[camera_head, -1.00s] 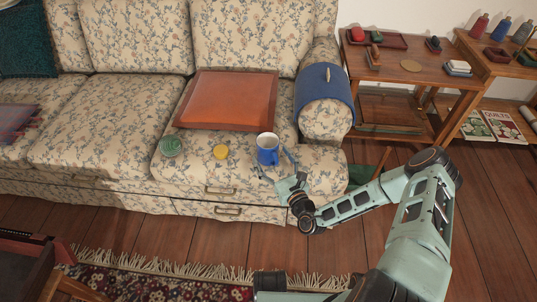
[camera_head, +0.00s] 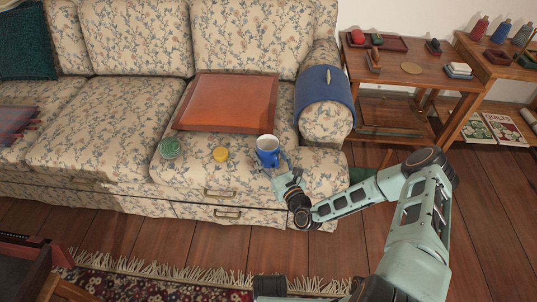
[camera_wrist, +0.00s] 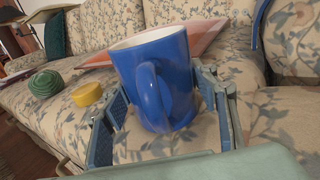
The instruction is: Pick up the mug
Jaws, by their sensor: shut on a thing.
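The blue mug (camera_head: 267,153) with a white inside stands on the right seat cushion of the sofa, near its front edge. In the wrist view the mug (camera_wrist: 165,80) fills the middle, tilted a little, with its handle facing the camera. My gripper (camera_head: 276,163) reaches it from the front right. In the wrist view its fingers (camera_wrist: 165,115) lie on both sides of the mug and are shut on it. Whether the mug's base touches the cushion is hidden.
A yellow round item (camera_head: 220,153) and a green coiled item (camera_head: 170,148) lie left of the mug. An orange-brown board (camera_head: 227,101) lies behind it. A blue cloth (camera_head: 325,96) covers the armrest at right. A wooden side table (camera_head: 410,75) stands further right.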

